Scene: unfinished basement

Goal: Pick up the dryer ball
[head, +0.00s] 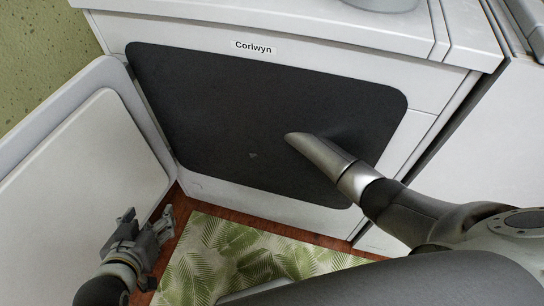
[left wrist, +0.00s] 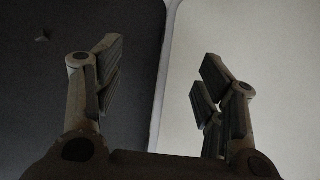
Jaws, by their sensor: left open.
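The open-doored white appliance (head: 420,125), labelled "Corlwyn", has a dark rounded front area (head: 200,95). A small grey angular shape (head: 252,155) shows low on that dark area, and also at the upper left of the left wrist view (left wrist: 41,35). I cannot tell whether it is the dryer ball; no clear ball shows. My left gripper (head: 145,226) is open and empty, low in front of the door, left of the shape. In the left wrist view its fingers (left wrist: 160,72) stand apart with nothing between them.
The white door (head: 85,150) stands open at the left, beside my left gripper. A leaf-patterned mat (head: 215,255) lies on the reddish wooden floor in front. Another white unit (head: 490,140) stands close at the right. A grey object (head: 382,4) sits on top of the appliance.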

